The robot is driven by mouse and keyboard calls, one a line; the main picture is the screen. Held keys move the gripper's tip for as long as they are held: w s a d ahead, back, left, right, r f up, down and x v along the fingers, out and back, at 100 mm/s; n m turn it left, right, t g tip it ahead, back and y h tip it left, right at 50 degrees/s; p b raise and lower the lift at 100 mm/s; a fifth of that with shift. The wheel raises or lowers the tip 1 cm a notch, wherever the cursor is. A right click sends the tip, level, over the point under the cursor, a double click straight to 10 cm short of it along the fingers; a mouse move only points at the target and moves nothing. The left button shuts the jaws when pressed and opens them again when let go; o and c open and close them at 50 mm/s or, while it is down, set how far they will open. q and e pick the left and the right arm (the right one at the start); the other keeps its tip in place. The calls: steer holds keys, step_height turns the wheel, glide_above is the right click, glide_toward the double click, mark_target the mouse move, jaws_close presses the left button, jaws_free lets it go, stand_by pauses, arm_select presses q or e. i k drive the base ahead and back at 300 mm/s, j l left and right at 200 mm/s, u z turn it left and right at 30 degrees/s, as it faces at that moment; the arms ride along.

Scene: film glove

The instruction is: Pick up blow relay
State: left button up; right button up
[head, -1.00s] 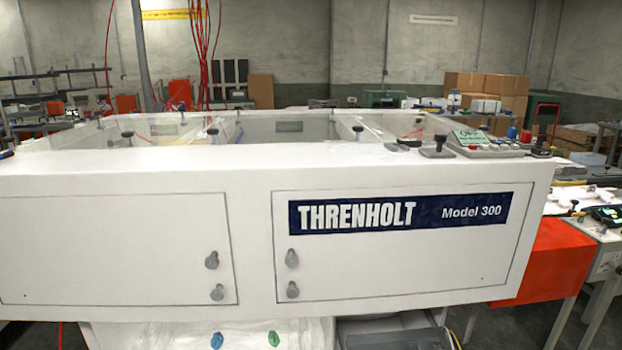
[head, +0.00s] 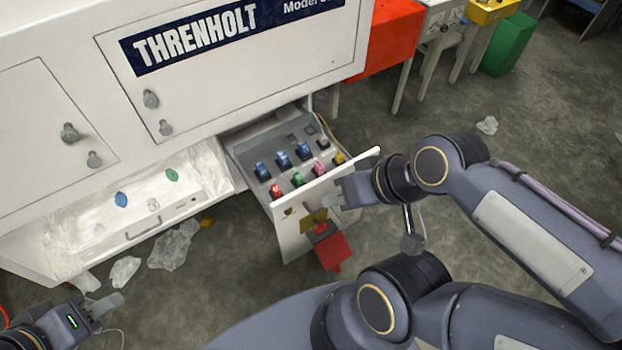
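A grey drawer (head: 247,153) stands pulled out under the white machine, with a white front panel. In it stand several coloured plug-like parts: blue ones (head: 283,159) in the back row, and red (head: 277,191), green (head: 297,180), pink (head: 320,169) and yellow (head: 340,158) ones in front. I cannot read which is the blow relay. My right gripper (head: 338,192) is at the outer side of the drawer's front panel, near its top edge; its finger gap is unclear. My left gripper (head: 112,302) is low at the left, away from the drawer; its fingers are too small to judge.
The white machine (head: 80,80) overhangs the drawer. A film-lined tray (head: 95,205) lies left of the drawer. Crumpled clear film (head: 174,246) litters the floor. Open floor lies right of the drawer.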

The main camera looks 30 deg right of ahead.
mark_target(303, 146)
steer(key=i+z, duration=0.25)
steer(key=z, duration=0.2)
steer(key=i+z, duration=0.25)
steer(key=z, duration=0.15)
